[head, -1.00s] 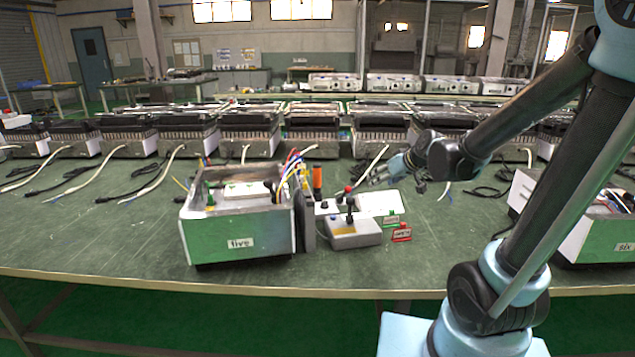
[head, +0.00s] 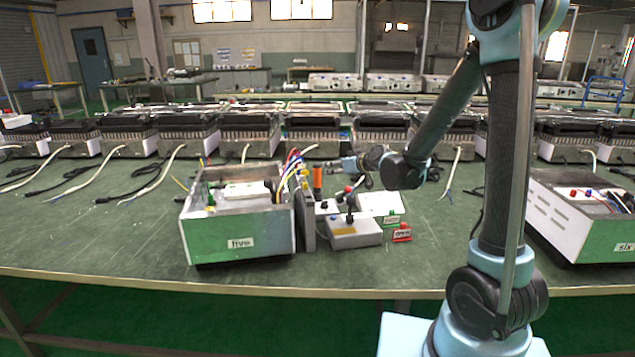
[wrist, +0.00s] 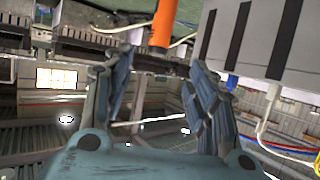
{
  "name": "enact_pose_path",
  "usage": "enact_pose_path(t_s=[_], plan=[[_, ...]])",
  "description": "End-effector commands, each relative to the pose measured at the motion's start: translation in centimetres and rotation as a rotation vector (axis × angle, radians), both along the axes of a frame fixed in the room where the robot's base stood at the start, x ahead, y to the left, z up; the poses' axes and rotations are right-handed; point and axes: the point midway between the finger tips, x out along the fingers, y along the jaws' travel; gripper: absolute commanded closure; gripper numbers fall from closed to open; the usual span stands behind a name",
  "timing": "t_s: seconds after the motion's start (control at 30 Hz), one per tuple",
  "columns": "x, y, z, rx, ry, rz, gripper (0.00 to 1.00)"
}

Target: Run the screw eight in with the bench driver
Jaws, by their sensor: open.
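An orange upright handle (head: 318,178), possibly the bench driver, stands behind the right side of the box labelled five. It also shows at the top of the wrist view (wrist: 163,22), beyond my fingertips. My gripper (head: 345,164) is just right of this handle, with its fingers towards it. In the wrist view my gripper (wrist: 152,78) has its fingers apart and nothing between them. The box labelled five (head: 225,235) is an open-topped green and white housing with coloured wires at its right end. I cannot make out screw eight.
A box labelled six (head: 575,225) is at the right. Several heater units line the back. The bench's front middle is clear.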

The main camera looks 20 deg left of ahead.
Motion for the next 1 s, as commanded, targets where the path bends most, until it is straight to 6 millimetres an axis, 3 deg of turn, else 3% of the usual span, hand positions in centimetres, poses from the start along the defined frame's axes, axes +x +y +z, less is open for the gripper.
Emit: enact_pose_path(t_s=[0.6,1.0], plan=[[4.7,5.6,-3.0,-0.001,0.000,0.001,0.47],[5.9,6.9,-3.8,-0.001,0.001,0.000,0.47]])
